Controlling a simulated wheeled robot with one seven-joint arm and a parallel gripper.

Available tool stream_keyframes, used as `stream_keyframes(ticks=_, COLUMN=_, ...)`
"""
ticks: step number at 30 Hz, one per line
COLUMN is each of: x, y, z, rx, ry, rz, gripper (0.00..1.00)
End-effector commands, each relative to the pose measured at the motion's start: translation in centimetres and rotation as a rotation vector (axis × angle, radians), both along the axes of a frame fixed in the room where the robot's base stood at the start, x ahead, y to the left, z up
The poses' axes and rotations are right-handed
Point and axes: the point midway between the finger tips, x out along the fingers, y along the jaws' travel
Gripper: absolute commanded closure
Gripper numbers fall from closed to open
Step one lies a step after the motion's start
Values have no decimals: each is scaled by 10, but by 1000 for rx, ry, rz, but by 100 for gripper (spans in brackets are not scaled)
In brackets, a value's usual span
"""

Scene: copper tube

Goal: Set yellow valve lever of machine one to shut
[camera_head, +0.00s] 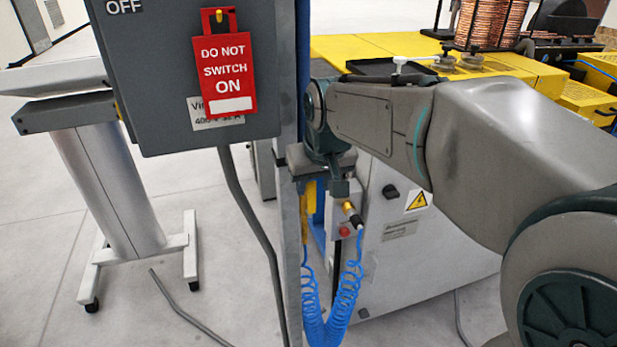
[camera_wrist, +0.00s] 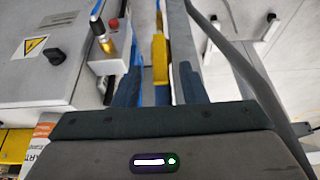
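The yellow valve lever (camera_head: 308,196) hangs about upright beside a grey post in the head view, partly hidden by my gripper. In the wrist view the yellow lever (camera_wrist: 160,58) shows between the tips of my two dark fingers. My gripper (camera_head: 322,188) points down at the lever in the head view; in the wrist view my gripper (camera_wrist: 159,84) is open, with a gap on both sides of the lever. I cannot tell whether a finger touches it. The valve body is hidden.
A grey post (camera_head: 288,230) stands close left of my gripper. A box with a red button (camera_head: 344,231) and a brass-and-black fitting (camera_head: 352,214) is close on the right. A coiled blue hose (camera_head: 335,305) hangs below. A switch box with a red tag (camera_head: 224,70) is at upper left.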

Motion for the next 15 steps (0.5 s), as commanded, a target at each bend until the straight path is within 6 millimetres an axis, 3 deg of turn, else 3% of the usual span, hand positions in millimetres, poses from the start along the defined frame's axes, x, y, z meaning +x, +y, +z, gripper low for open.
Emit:
stream_keyframes(ticks=6, x=15, y=5, z=-40, rx=0, ry=3, rz=0, gripper=62)
stream_keyframes(ticks=15, x=24, y=7, z=-62, rx=0, ry=0, rz=-1, gripper=62)
